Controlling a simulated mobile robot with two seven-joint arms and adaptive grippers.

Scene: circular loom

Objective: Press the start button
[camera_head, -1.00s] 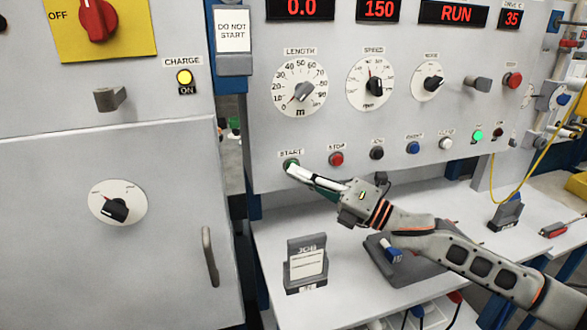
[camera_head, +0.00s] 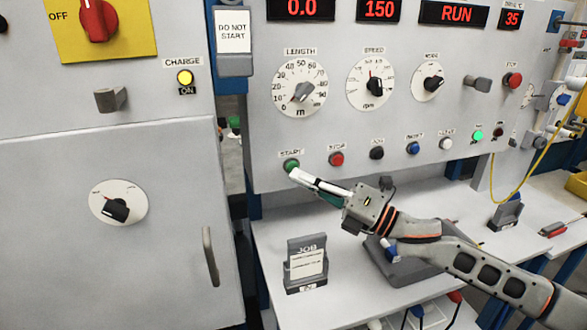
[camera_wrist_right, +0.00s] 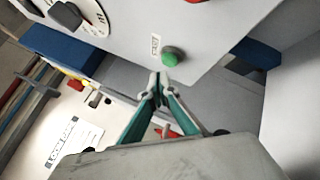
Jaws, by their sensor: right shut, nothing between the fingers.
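The green START button (camera_head: 291,165) is on the light grey control panel, below the LENGTH dial and left of the red STOP button (camera_head: 336,158). It also shows in the right wrist view (camera_wrist_right: 173,57), uncovered. My right gripper (camera_head: 297,174) is shut and empty, its fingertips just below and in front of the button. In the right wrist view its closed tips (camera_wrist_right: 158,82) sit a little short of the button, with a small gap seeming to show. My left gripper is in neither view.
A JOB card holder (camera_head: 306,265) stands on the white bench below the panel. A grey block (camera_head: 402,268) sits under my right arm. A DO NOT START sign (camera_head: 233,32) hangs left of the panel. The displays (camera_head: 455,13) include RUN and 0.0.

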